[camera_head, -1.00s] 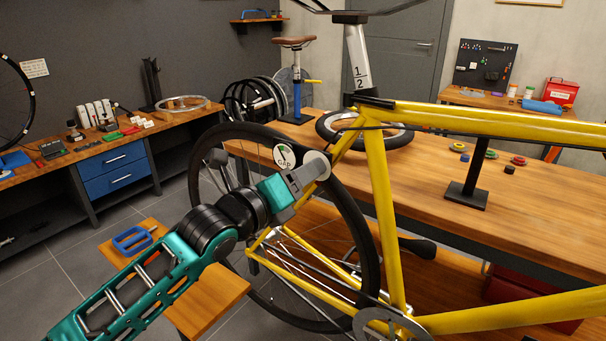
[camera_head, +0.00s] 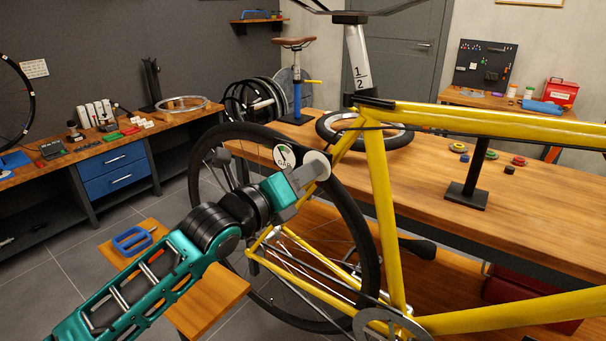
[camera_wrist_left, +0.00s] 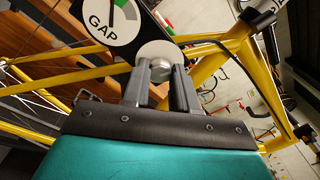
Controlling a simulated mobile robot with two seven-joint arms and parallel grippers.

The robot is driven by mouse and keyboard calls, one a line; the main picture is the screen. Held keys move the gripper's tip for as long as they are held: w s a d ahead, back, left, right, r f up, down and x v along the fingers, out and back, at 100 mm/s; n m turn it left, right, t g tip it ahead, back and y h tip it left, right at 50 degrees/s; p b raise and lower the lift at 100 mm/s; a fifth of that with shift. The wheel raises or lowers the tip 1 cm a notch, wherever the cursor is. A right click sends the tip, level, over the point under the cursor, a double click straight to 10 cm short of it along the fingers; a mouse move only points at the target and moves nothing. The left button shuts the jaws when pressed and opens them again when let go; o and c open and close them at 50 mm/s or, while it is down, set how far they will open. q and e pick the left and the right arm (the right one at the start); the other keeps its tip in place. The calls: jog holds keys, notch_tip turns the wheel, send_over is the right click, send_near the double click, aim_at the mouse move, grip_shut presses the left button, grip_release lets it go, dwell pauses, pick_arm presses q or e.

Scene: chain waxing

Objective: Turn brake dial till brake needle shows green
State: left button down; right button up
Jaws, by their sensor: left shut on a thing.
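The brake gauge (camera_head: 284,156) is a round white face marked GAP beside the yellow bike's rear wheel. It shows larger, cut by the top edge, in the left wrist view (camera_wrist_left: 108,24), with a green sector and a grey one. Its needle is too small or cut off to read surely. The brake dial shows as a pale disc (camera_head: 319,160) just right of the gauge; its metal knob (camera_wrist_left: 160,70) sits between my fingers in the wrist view. My left gripper (camera_head: 312,172) is shut on this knob. My right gripper is out of view.
The yellow bike frame (camera_head: 382,215) and rear wheel (camera_head: 372,260) are close around my left gripper. A wooden stool (camera_head: 205,300) with a blue-handled item stands below my arm. The long workbench (camera_head: 420,190) lies behind the bike.

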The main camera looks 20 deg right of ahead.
pick_arm(q)
jog(key=shift+n, duration=0.3)
jog(key=shift+s+f+n+t+y+p, duration=0.3)
jog(key=shift+n+p, duration=1.4)
jog(key=shift+n, duration=4.3)
jog(key=shift+w+r+n+t+p, duration=0.35)
jog(key=shift+n+p, duration=1.35)
jog(key=shift+n, duration=4.3)
jog(key=c, duration=0.9)
grip_release()
jog(key=shift+s, duration=0.2)
